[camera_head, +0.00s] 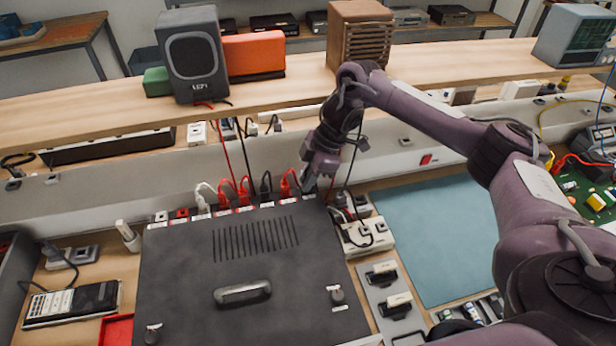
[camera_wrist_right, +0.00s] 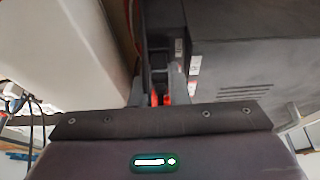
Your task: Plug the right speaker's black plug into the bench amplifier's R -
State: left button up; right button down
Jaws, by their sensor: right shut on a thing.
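The bench amplifier (camera_head: 255,275) is a flat dark-grey box with a slotted lid. Red plugs (camera_head: 245,190) and dark plugs with leads stand along its labelled back edge. My right gripper (camera_head: 310,184) is at the right end of that edge. It is shut on the black plug, which its fingers mostly hide in the head view. In the right wrist view, a dark part (camera_wrist_right: 158,62) shows between the fingers (camera_wrist_right: 158,88), beside the amplifier (camera_wrist_right: 250,55). I cannot tell whether the plug is seated. No right speaker is identifiable, and my left gripper is not in view.
A speaker marked LEFT (camera_head: 192,55), an orange box (camera_head: 254,54) and a brown slatted box (camera_head: 360,36) stand on the shelf behind. Power strips and adapters (camera_head: 365,235) crowd the amplifier's right. A blue mat (camera_head: 435,235) lies clear beyond them.

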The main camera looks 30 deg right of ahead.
jog(key=shift+f, duration=0.1)
dwell(0.5)
jog(key=c, duration=1.3)
grip_release()
jog(key=shift+d+r, duration=0.1)
jog(key=shift+r, duration=0.15)
jog(key=p+v, duration=0.2)
jog(key=v, duration=0.2)
jog(key=a+p+v, duration=0.1)
jog(key=p+v, duration=0.1)
jog(key=v, duration=0.2)
jog(key=p+v, duration=0.3)
jog(key=v, duration=0.1)
jog(key=shift+w+a+r, duration=0.2)
jog(key=shift+a+r, duration=0.1)
jog(key=shift+r, duration=0.05)
